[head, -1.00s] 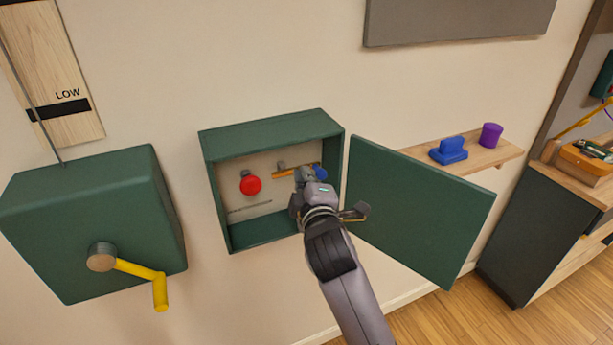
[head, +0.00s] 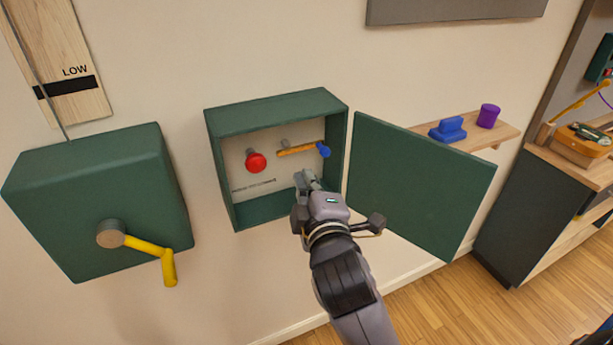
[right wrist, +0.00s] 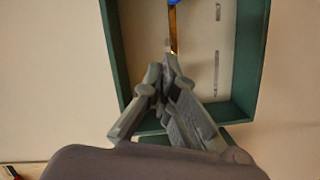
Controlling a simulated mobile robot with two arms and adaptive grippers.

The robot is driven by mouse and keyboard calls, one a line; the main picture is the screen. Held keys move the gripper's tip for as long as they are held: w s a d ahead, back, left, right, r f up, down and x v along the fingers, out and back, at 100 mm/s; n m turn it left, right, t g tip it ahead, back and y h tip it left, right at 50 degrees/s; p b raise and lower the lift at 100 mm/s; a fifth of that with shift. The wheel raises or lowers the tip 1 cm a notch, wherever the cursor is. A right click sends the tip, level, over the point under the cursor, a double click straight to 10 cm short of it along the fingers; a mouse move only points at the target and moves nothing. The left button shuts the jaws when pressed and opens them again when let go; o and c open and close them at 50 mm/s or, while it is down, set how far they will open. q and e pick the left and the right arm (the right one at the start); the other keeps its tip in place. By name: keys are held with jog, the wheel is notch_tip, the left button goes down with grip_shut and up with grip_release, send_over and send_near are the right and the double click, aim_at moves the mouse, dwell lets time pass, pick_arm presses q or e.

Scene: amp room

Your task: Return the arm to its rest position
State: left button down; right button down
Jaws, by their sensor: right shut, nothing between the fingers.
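My right arm comes up from the bottom of the head view. Its gripper (head: 306,181) is at the lower right front of the open green wall box (head: 221,180). It is shut and empty, and it also shows in the right wrist view (right wrist: 169,62). Inside the box are a red knob (head: 256,161) and a yellow-orange lever with a blue end (head: 299,149). The gripper is below the lever and looks apart from it. The lever also shows in the right wrist view (right wrist: 173,28), just beyond the fingertips. My left gripper is not in view.
The box's open green door (head: 415,190) stands just right of my arm. A green crank box (head: 95,200) with a yellow handle is at left. A wooden shelf (head: 480,137) holds blue and purple pieces. A dark cabinet (head: 520,210) is at far right.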

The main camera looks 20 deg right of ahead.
dwell(0.3)
jog(key=w+a+f+g+y, duration=0.1)
jog(key=w+a+f+g, duration=0.1)
jog(key=f, duration=0.7)
jog(key=w+a+f+g+y, duration=0.1)
jog(key=w+a+f, duration=0.1)
jog(key=f, duration=0.8)
jog(key=s+f+m+g+y, duration=0.1)
jog(key=s+f+g, duration=0.15)
jog(key=f, duration=0.95)
jog(key=s+f+m+g+y, duration=0.15)
jog(key=s+f, duration=0.25)
jog(key=f, duration=0.8)
jog(key=s+d+f+m+g, duration=0.3)
jog(key=s+f+g, duration=0.2)
jog(key=s+f, duration=1.3)
jog(key=s+d+f+m+g, duration=0.2)
jog(key=s+f, duration=0.3)
jog(key=s, duration=0.6)
jog(key=s+d+f+m+g, duration=0.1)
jog(key=s+f, duration=0.4)
jog(key=s, duration=0.6)
jog(key=shift+s+d+f+m+g+h, duration=0.25)
jog(key=shift+d+m+g+h, duration=0.2)
jog(key=shift+d+m, duration=0.3)
